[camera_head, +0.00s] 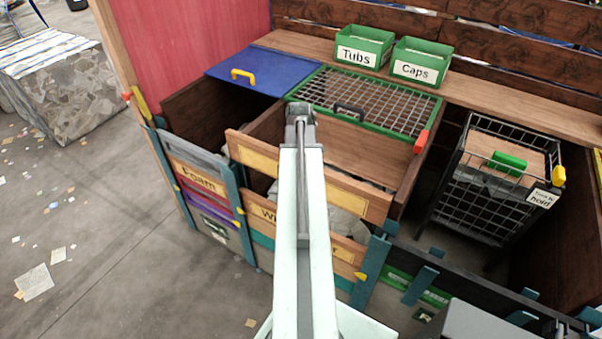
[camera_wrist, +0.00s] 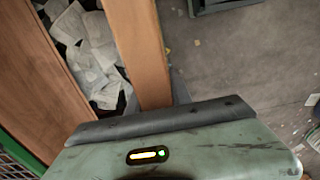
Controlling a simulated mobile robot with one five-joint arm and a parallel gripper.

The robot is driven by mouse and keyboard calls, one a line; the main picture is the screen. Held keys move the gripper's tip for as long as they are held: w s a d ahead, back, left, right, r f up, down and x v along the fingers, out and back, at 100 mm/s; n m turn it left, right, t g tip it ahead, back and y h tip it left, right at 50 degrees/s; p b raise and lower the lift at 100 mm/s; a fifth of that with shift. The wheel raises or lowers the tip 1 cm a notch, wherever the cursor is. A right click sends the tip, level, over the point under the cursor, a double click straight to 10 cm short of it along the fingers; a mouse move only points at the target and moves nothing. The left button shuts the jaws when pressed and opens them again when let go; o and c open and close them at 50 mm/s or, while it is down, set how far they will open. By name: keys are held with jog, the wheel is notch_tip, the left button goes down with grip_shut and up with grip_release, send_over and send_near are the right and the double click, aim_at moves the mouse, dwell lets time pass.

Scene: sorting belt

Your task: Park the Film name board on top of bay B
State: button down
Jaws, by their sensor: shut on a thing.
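A long tan wooden name board (camera_head: 252,157) with a yellow label strip runs across the front of the middle bay. My arm covers the middle of its label, so I cannot read a name on it. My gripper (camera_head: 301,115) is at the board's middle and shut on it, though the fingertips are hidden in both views. In the wrist view one half of the board (camera_wrist: 140,50) reaches away from my gripper. A lower board (camera_head: 345,253) below it shows part of a name, with its middle hidden. No bay letter B is readable.
A blue lid (camera_head: 241,72) and a green-framed mesh lid (camera_head: 372,98) lie behind the bays. Tubs (camera_head: 363,47) and Caps (camera_head: 421,62) boxes stand on the shelf. A wire cage (camera_head: 493,196) is at the right. Foam boards (camera_head: 200,181) are at the left, beside open floor.

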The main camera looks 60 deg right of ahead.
notch_tip(320, 180, down, 17)
jog(key=b, duration=1.6)
jog(key=shift+r+b, duration=0.1)
jog(key=shift+b, duration=0.2)
jog(key=shift+f, duration=0.2)
jog(key=shift+f+b, duration=0.55)
jog(key=shift+b, duration=0.2)
jog(key=c, duration=1.1)
grip_release()
jog(key=shift+r, duration=0.1)
notch_tip(320, 180, up, 8)
jog(key=p, duration=0.8)
